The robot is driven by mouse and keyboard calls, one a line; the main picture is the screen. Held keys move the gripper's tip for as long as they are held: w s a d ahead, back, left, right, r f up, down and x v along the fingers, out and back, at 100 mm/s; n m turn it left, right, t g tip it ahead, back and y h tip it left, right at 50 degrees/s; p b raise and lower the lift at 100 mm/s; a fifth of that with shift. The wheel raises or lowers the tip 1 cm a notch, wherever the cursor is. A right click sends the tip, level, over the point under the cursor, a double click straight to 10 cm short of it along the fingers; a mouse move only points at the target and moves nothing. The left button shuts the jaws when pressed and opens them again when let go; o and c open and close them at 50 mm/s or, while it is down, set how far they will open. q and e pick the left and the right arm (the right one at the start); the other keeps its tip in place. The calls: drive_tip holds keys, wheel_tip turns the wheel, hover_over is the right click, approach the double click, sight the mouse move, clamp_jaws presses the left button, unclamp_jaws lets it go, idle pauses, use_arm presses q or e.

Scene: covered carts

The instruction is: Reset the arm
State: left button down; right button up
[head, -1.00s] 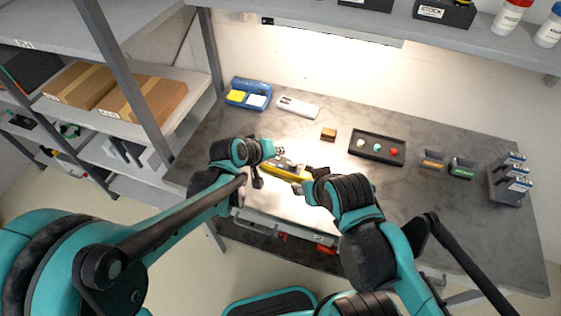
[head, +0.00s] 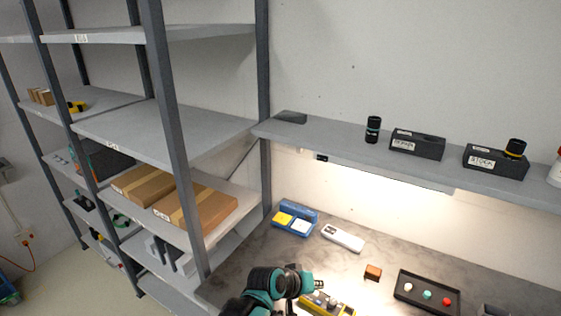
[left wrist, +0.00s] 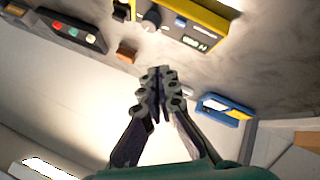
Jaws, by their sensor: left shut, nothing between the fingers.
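My left gripper (head: 308,284) shows at the bottom edge of the head view, over the workbench and beside a yellow device (head: 328,305). In the left wrist view the left gripper (left wrist: 158,76) has its fingers together with nothing between them. The yellow device (left wrist: 200,22), with a small display and a knob, lies past the fingertips, apart from them. My right gripper cannot be made out in either view.
A blue tray (head: 296,219), a white device (head: 342,237), a brown block (head: 373,272) and a black tray (head: 428,293) with coloured knobs lie on the bench. Above is a shelf (head: 343,157) with black holders. A rack (head: 167,130) with cardboard boxes stands left.

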use_arm(q)
drive_tip(key=s+a+r+t+y, duration=0.1)
drive_tip(key=s+a+r+y, duration=0.15)
drive_tip(key=a, duration=0.65)
drive_tip(key=s+a+r+y, duration=0.15)
drive_tip(key=s+a, duration=0.25)
drive_tip(key=a, duration=0.6)
drive_tip(key=s+a+n+y+b, duration=0.1)
drive_tip(key=s+a+y, duration=0.2)
drive_tip(key=s+a, duration=0.7)
drive_tip(key=shift+a+f+t, duration=0.3)
drive_tip(key=shift+a, duration=0.95)
